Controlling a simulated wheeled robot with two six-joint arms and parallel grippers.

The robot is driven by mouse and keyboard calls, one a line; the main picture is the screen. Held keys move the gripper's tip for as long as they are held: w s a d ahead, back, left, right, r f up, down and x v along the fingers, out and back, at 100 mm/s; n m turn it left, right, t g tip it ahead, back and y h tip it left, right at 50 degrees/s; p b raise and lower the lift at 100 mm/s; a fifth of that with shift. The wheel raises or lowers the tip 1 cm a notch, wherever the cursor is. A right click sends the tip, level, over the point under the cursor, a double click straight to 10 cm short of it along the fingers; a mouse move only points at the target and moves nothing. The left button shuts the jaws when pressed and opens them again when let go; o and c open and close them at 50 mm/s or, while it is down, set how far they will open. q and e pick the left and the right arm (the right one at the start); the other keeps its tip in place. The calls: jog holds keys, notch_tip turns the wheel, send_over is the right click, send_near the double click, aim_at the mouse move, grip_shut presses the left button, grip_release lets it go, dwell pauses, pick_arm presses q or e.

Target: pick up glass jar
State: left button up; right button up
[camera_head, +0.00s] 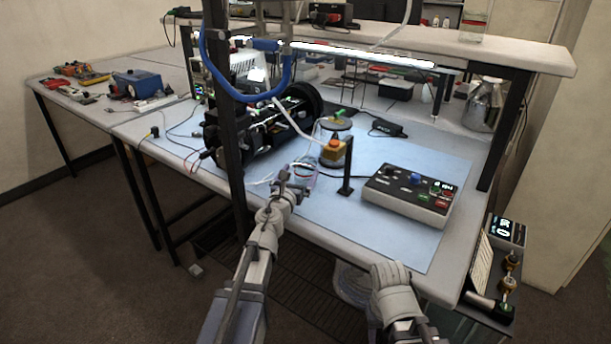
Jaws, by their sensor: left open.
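My left gripper (294,184) is open over the front edge of the blue mat, far from that jar. A small, clear-looking item (304,172) with reddish and bluish parts lies just beyond its fingers; I cannot tell what it is or whether they touch. My right arm's end (394,292) is low at the front edge of the table, and its jaws cannot be made out.
A control box (408,194) with buttons sits on the blue mat (400,240). A short black post (347,168) stands left of it. A dark cylindrical machine (262,125) and an upright black post (226,120) are at left. A shiny flask (484,104) stands under the shelf (520,54).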

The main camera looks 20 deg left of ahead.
aim_at(308, 159)
pick_arm(q)
jog(key=shift+w+d+r, duration=0.1)
jog(key=shift+w+d, duration=0.05)
jog(key=shift+w, duration=1.6)
jog(key=shift+w+d+r, duration=0.1)
jog(key=shift+w, duration=1.65)
jog(key=shift+s, duration=0.1)
jog(key=shift+c, duration=0.4)
jog(key=c, duration=1.3)
notch_tip(308, 159, up, 10)
jog(key=p, duration=1)
